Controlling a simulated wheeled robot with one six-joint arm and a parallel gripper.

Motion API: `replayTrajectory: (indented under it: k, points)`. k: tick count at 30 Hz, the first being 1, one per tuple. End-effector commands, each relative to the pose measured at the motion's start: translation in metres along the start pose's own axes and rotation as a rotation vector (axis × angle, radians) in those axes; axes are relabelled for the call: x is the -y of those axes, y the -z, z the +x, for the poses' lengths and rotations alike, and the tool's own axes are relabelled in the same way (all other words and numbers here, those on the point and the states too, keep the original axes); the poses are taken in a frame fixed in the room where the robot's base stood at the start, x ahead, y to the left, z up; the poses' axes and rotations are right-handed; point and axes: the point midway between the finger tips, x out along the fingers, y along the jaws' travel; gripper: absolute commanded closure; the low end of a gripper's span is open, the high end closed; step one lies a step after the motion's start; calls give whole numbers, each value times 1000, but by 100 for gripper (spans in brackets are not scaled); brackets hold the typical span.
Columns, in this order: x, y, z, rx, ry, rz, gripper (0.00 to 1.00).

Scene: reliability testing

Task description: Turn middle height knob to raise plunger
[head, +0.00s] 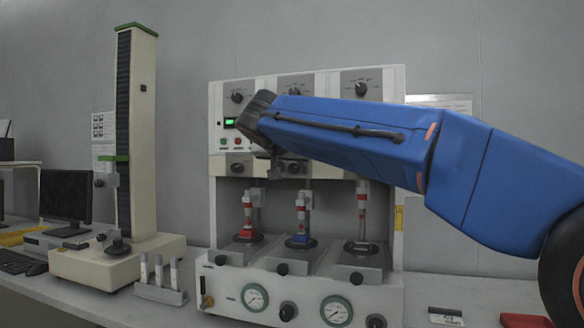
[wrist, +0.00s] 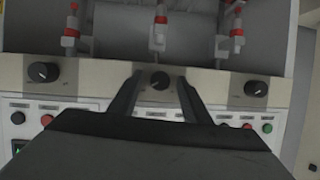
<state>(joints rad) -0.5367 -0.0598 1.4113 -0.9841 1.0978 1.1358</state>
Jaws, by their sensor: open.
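The middle height knob (wrist: 159,80) is a small black round knob on a beige strip. In the wrist view it shows between the two dark fingers of my open gripper (wrist: 158,88), with clear space on both sides; I cannot tell how far ahead of the fingertips it is. It also shows in the head view (head: 293,167), partly covered by my gripper (head: 275,166). The middle plunger (head: 301,203), white and red above a blue piece, hangs below that strip. It also shows at the top of the wrist view (wrist: 160,28).
Similar knobs sit at the left (wrist: 43,72) and right (wrist: 255,88) of the strip in the wrist view. Two more plungers, left (head: 248,212) and right (head: 362,208), flank the middle one. A tall test stand (head: 136,140) and a monitor (head: 66,198) stand farther left.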

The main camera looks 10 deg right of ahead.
Motion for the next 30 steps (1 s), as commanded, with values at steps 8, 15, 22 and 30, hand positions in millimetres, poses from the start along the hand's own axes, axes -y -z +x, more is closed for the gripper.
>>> replayTrajectory:
  k: [8, 15, 22, 30]
  points:
    - [0, 0, 0, 0, 0, 0, 97]
    - [0, 0, 0, 1, -5, -13, 97]
    - [2, 0, -1, 5, -38, -93, 97]
    - [4, 0, 0, 17, -121, -292, 97]
